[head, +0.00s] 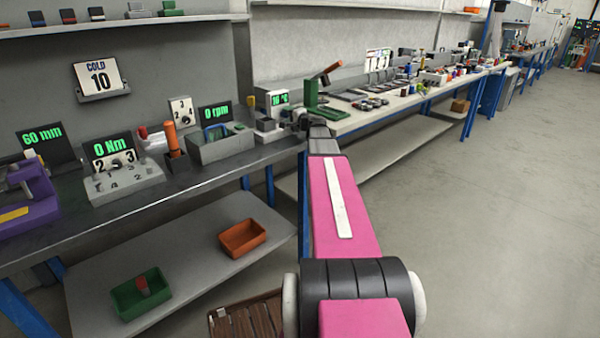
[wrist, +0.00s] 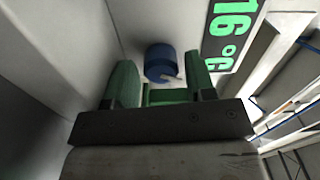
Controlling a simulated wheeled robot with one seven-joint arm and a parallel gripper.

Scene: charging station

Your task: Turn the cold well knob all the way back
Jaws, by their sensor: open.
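The cold well knob (wrist: 162,62) is a short blue cylinder with a small pale pointer mark, on a light grey face in the wrist view. My gripper (wrist: 163,78) has two green fingers that stand open, one on each side of the knob's lower part. I cannot tell whether either finger touches it. The green display (wrist: 232,35) beside the knob reads 16 °C. In the head view the cold well unit (head: 268,122) stands on the bench with its display (head: 279,99), and my wrist hides the knob there. A card (head: 99,76) on the wall reads COLD 10.
A grey bin (head: 222,146) and an orange-handled tool (head: 171,138) stand left of the unit on the dark bench (head: 130,203). A green press with an orange lever (head: 315,93) stands just right of it. The floor at right is clear.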

